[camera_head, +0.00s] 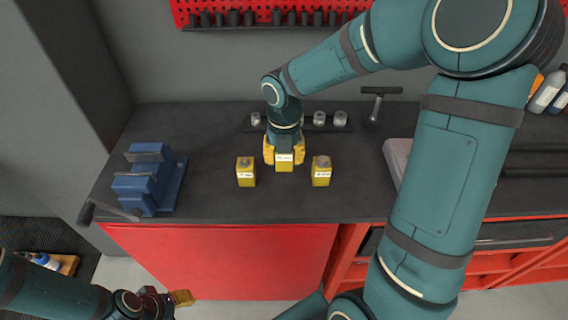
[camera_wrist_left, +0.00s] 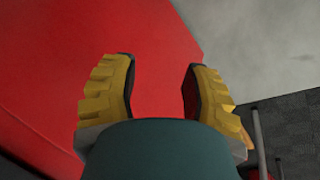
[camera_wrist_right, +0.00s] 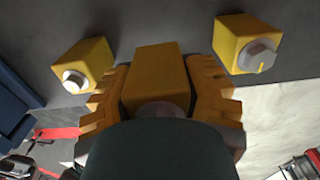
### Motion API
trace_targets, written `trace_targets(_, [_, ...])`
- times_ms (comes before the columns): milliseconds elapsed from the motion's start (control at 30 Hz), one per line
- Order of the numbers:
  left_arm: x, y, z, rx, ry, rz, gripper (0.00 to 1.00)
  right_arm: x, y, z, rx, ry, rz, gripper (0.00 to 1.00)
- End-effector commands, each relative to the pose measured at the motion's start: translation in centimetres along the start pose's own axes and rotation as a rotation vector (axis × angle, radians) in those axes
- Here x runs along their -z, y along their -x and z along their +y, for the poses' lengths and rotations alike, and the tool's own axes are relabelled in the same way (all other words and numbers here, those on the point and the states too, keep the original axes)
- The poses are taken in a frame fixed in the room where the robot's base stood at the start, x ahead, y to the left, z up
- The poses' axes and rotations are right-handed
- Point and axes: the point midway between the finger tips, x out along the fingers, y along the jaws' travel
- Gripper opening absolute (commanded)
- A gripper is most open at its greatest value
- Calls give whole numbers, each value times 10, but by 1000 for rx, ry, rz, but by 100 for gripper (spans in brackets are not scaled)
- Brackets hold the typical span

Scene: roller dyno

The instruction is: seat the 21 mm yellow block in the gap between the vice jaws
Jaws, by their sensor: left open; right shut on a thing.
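Three yellow blocks with white labels are on the dark bench; the label print is too small for me to read. My right gripper (camera_head: 284,152) is shut on the middle yellow block (camera_head: 284,164), which also shows between its fingers in the right wrist view (camera_wrist_right: 157,72). One yellow block (camera_head: 246,173) stands to its left and another yellow block (camera_head: 321,172) to its right. The blue vice (camera_head: 143,187) is at the bench's left end, with a gap between its grey jaws. My left gripper (camera_wrist_left: 158,82) is open and empty, low in front of the red cabinet.
A row of grey cylinders (camera_head: 318,120) and a T-handled tool (camera_head: 376,103) stand behind the blocks. A grey tray (camera_head: 396,160) lies to the right, partly behind my right arm. The vice handle (camera_head: 112,210) sticks out near the front edge. Bench between vice and blocks is clear.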

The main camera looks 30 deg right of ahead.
Motion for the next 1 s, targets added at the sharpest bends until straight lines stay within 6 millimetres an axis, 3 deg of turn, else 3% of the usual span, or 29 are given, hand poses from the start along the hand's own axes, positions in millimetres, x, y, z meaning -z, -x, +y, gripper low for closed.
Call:
trace_targets(100, [2,7,3,0,1,3,47,-1,22,0,-1,1,-4,0])
trace_targets(367, [7,21,8,2,5,15,47,0,51,0,-1,1,-1,0])
trace_targets(1000, [29,81,29,3,19,61,47,0,116,0,-1,1,-1,0])
